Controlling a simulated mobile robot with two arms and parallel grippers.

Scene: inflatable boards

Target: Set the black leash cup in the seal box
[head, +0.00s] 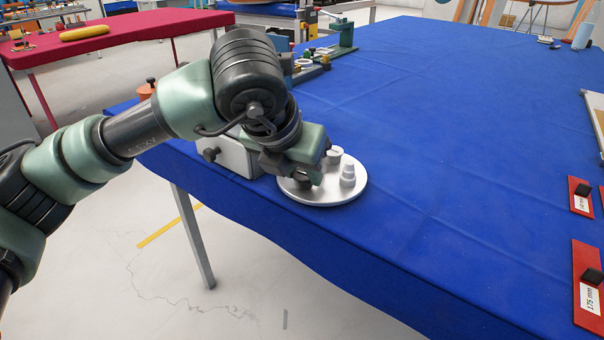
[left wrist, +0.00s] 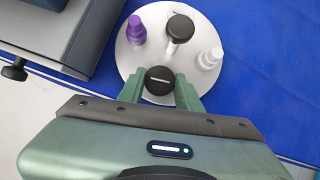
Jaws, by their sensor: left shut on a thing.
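My left gripper (left wrist: 160,88) is shut on a black leash cup (left wrist: 159,78), a round black piece with a pale mark on its top. The cup is over the near part of a round white plate (left wrist: 133,62); I cannot tell whether it still touches the plate. In the head view, my left gripper (head: 312,178) is over the left part of the plate (head: 330,197) and hides the cup. A grey box (head: 236,157) with a black knob, likely the seal box, stands left of the plate; the box also shows in the left wrist view (left wrist: 62,38). My right gripper is out of view.
The plate also bears a purple stepped piece (left wrist: 136,30), a white stepped piece (left wrist: 210,58) and a black-topped piece (left wrist: 180,27). The plate is near the edge of the blue-covered table (head: 440,150). Red labelled blocks (head: 588,285) lie far right; the table's middle is clear.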

